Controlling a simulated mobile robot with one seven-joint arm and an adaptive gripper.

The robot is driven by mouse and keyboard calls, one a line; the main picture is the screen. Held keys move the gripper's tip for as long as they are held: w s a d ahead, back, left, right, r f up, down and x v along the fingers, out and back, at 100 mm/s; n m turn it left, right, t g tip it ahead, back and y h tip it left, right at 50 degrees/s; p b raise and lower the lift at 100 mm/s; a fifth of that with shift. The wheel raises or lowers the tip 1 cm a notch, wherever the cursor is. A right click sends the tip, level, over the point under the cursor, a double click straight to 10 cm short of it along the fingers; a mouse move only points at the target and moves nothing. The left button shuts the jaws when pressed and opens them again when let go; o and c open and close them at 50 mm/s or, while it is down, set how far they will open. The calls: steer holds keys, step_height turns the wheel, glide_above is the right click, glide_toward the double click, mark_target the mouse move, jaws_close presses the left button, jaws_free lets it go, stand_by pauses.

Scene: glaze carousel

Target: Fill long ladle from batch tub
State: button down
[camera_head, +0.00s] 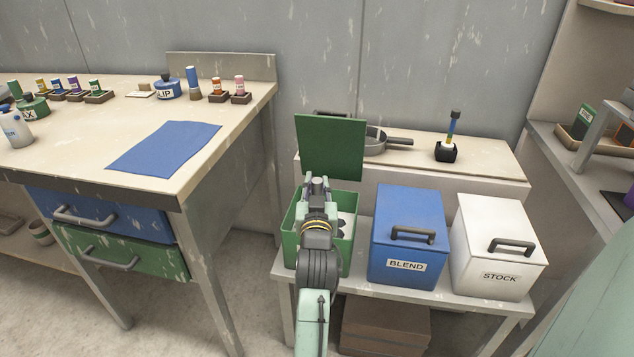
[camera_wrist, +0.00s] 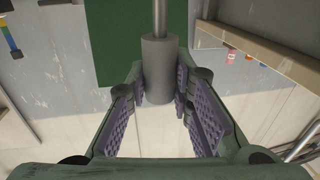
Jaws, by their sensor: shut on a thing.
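The green tub (camera_head: 289,238) stands at the left end of the low bench, with its green lid (camera_head: 332,147) raised upright behind it. Something pale shows inside the tub; its front is hidden by my arm, so I read no label. My gripper (camera_head: 317,184) is over the tub in the head view. In the wrist view my gripper (camera_wrist: 165,92) is shut on the thick grey grip of a long-handled tool, the ladle (camera_wrist: 158,62), whose thin metal shaft runs on past the picture's top edge. Its bowl is out of sight in both views.
A blue BLEND tub (camera_head: 407,232) and a white STOCK tub (camera_head: 497,246), both lidded, stand to the right. Behind, a ledge (camera_head: 490,163) holds a grey pan (camera_head: 376,142) and a black holder (camera_head: 446,152). A worktable (camera_head: 80,178) with bottles stands left.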

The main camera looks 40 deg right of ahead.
step_height(320, 180, down, 7)
steer(key=b, duration=0.4)
steer(key=shift+r, duration=0.15)
stand_by(0.8)
